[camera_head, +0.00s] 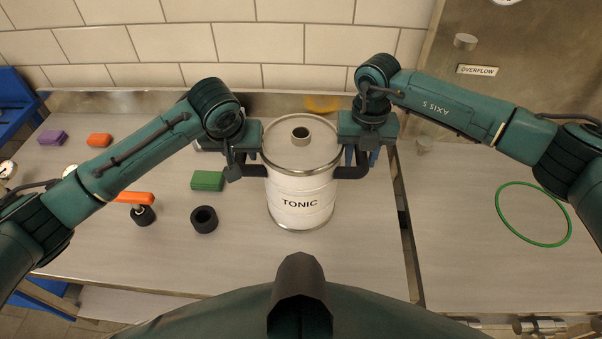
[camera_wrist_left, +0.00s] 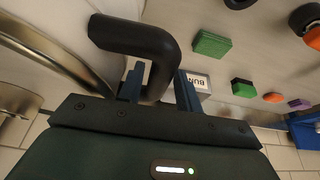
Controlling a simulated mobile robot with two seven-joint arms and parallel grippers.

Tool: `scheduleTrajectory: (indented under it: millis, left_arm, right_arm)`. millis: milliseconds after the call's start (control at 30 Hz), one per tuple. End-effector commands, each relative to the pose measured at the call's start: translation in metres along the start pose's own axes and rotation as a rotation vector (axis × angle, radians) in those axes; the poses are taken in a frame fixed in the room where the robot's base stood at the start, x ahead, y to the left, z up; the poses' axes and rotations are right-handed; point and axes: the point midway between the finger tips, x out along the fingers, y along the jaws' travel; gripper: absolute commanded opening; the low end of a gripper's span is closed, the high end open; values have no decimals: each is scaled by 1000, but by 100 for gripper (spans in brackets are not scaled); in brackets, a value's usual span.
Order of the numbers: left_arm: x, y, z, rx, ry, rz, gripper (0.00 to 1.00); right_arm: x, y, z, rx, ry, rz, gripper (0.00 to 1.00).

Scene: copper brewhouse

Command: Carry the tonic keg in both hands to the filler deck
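The tonic keg (camera_head: 300,190) is a white drum with metal rims, a TONIC label and a black handle on each side. It stands upright on the left counter. My left gripper (camera_head: 243,165) is at its left handle. In the left wrist view the blue fingers (camera_wrist_left: 160,85) stand either side of the black handle (camera_wrist_left: 140,38), with a small gap showing. My right gripper (camera_head: 362,157) is at the right handle, its fingers apart; their contact with it is partly hidden. No surface is labelled filler deck; a right-hand worktop (camera_head: 460,240) carries a green ring (camera_head: 500,207).
A dark seam (camera_head: 404,220) divides the two worktops. Left of the keg are a green block (camera_head: 207,180), a black hollow cylinder (camera_head: 204,220), an orange-handled item (camera_head: 135,198), an orange block (camera_head: 99,140) and a purple block (camera_head: 52,138). A yellow item (camera_head: 322,103) lies behind the keg.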

Motion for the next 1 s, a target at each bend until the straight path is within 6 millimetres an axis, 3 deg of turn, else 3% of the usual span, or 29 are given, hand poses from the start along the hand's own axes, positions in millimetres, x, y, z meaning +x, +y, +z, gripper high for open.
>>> scheduleTrajectory:
  millis: [267,700,1000]
  left_arm:
    - [1,0,0,1,-1,0,35]
    - [0,0,0,1,-1,0,0]
    - [0,0,0,0,-1,0,0]
  right_arm:
    - [1,0,0,-1,0,0,35]
    - [1,0,0,0,1,0,0]
    - [0,0,0,0,1,0,0]
